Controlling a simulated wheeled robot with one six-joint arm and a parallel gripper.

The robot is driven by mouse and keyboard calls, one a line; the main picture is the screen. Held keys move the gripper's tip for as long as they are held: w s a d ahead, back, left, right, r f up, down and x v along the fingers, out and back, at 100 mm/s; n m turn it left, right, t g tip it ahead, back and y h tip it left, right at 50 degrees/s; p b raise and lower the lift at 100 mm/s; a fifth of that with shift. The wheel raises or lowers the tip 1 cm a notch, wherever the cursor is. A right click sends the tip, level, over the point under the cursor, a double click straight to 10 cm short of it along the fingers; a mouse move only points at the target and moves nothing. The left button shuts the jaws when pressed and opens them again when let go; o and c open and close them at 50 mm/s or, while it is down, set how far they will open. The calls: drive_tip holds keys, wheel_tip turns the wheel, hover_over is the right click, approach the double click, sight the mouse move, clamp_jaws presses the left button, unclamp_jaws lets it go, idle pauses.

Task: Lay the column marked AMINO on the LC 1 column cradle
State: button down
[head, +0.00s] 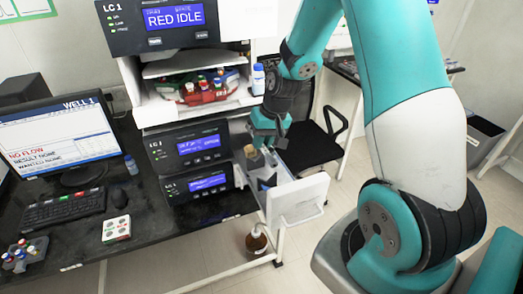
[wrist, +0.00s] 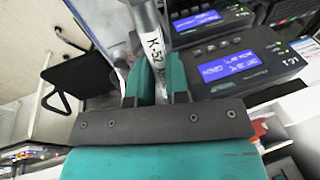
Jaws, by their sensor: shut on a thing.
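My gripper (head: 268,132) is in front of the right side of the LC 1 stack, above an open compartment with a white door (head: 298,200). In the wrist view my gripper (wrist: 157,78) has its teal fingers shut on a silver column (wrist: 147,22). The column carries a white label reading K-52; the further lettering beside the fingers is too small to read. In the head view the column is mostly hidden by the gripper. I cannot clearly make out the LC 1 column cradle in either view.
LC 1 modules (head: 188,145) with lit displays stand left of the gripper. Above them a white shelf holds a tray of coloured-cap bottles (head: 207,88), with a white-and-blue bottle (head: 258,79) beside it. A brown bottle (head: 256,241) stands low down. A black chair (head: 335,135) is behind.

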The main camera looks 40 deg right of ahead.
drive_tip(key=shift+s+f+b, duration=0.1)
drive_tip(key=shift+f+b, duration=0.45)
drive_tip(key=shift+f, duration=0.9)
drive_tip(key=b, duration=0.4)
hover_over(263, 178)
drive_tip(key=shift+s+f, duration=0.1)
drive_tip(key=shift+f, duration=2.7)
drive_tip(key=shift+f+b, duration=0.55)
drive_tip(key=shift+b, duration=0.05)
drive_tip(key=c, duration=1)
unclamp_jaws()
drive_tip(key=shift+c, duration=0.2)
drive_tip(key=b+v, duration=0.2)
drive_tip(key=v, duration=1.5)
drive_tip(key=shift+r, duration=0.2)
drive_tip(key=shift+a, duration=0.1)
